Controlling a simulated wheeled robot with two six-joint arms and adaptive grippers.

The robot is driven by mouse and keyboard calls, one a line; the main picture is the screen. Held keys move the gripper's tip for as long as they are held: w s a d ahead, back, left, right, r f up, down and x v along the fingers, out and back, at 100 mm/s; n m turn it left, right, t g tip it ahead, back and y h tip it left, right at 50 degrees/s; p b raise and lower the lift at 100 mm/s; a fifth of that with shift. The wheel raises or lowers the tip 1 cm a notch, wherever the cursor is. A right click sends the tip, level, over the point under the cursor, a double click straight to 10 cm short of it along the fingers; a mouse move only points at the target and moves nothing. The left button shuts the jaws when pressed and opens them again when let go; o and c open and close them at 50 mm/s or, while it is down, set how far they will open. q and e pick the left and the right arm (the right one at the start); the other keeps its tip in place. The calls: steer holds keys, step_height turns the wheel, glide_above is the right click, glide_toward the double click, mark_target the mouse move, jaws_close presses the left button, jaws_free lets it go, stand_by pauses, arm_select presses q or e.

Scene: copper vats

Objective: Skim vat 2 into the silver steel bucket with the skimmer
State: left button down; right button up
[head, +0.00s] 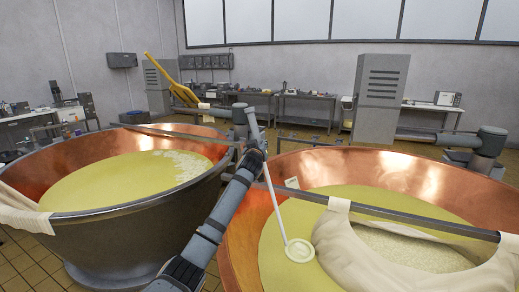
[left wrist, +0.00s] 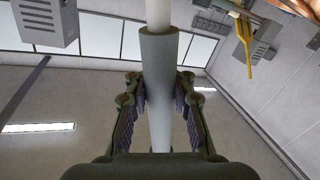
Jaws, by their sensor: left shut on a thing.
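My left gripper (head: 259,160) is shut on the handle of the skimmer, above the near-left rim of the right copper vat (head: 405,172). The skimmer (head: 280,215) has a long pale handle and a round white head, which is over or at the yellow liquid; I cannot tell if it touches. In the left wrist view the grey grip of the skimmer handle (left wrist: 160,85) runs between the fingers. The left copper vat (head: 100,210) holds yellow liquid with white foam at its far right. I cannot read which is vat 2. No silver bucket and no right gripper show.
A pale cloth (head: 345,250) with white curd hangs from a bar (head: 400,214) across the right vat. A beam (head: 170,132) crosses the left vat. Grey cabinets (head: 380,95) and benches stand along the back wall.

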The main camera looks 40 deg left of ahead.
arm_select(q)
step_height(320, 180, up, 16)
steer(key=p, duration=1)
steer(key=shift+f, duration=0.1)
